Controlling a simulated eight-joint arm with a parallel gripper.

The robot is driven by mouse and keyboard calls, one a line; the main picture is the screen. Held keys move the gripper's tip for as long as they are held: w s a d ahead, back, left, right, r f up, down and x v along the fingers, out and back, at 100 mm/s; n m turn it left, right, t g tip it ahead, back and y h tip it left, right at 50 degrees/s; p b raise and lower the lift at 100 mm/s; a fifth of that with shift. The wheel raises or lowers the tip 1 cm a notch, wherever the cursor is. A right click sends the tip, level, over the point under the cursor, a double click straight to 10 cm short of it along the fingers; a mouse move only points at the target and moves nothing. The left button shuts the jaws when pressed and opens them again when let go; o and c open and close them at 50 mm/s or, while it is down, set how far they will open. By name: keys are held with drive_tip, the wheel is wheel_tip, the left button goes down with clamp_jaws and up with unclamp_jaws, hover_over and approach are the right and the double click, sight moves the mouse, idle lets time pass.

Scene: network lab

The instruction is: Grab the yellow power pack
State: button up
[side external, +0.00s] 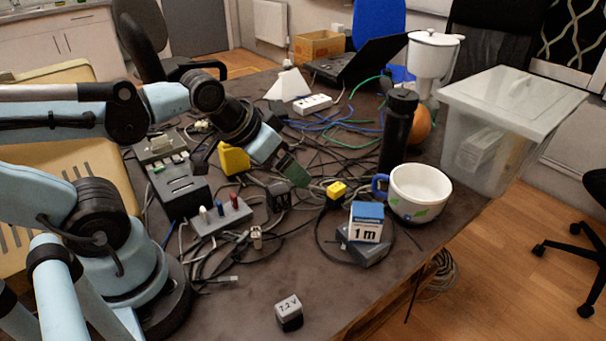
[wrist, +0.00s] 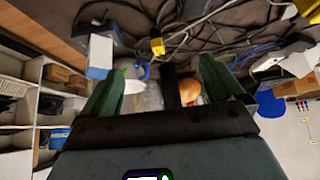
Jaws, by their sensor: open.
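A small yellow block (side external: 336,190) lies on the table among black cables, left of the white mug. It shows in the wrist view near the top (wrist: 157,46), beyond and between my fingers. A larger yellow piece (side external: 233,158) sits left of my wrist in the side view, partly hidden by it. I cannot tell for certain which of the two is the power pack. My gripper (side external: 304,182) is a little left of the small yellow block, with green fingers. In the wrist view my gripper (wrist: 160,78) has its fingers spread wide, with nothing held between them.
A white mug (side external: 420,192) and black bottle (side external: 397,132) stand right of the small yellow block. A blue-and-white "1 m" box (side external: 366,222) rests in front of it. A grey "7.2 V" block (side external: 289,313) stands near the front edge. Loose cables cover the middle.

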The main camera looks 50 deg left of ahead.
drive_tip(key=shift+o, duration=0.2)
drive_tip(key=n+g+y, duration=1)
drive_tip(key=n, duration=0.4)
approach(234, 156)
drive_tip(key=w+r, duration=0.2)
drive_tip(key=w, duration=0.1)
drive_tip(key=shift+s+a+f+n+g+y, duration=0.2)
drive_tip(key=shift+s+a+f+n+g, duration=0.45)
drive_tip(key=shift+a, duration=0.65)
drive_tip(key=shift+s+a+f+n+g+y, duration=0.2)
drive_tip(key=shift+s+a+f+n, duration=0.2)
drive_tip(key=shift+a+f+n, duration=0.75)
drive_tip(key=shift+s+a+f+n+g+y, duration=0.2)
drive_tip(key=shift+s+a+f+n+g, duration=0.35)
drive_tip(key=shift+a, duration=0.95)
drive_tip(key=shift+w, duration=0.1)
drive_tip(key=c, duration=1.7)
drive_tip(key=shift+r, duration=0.1)
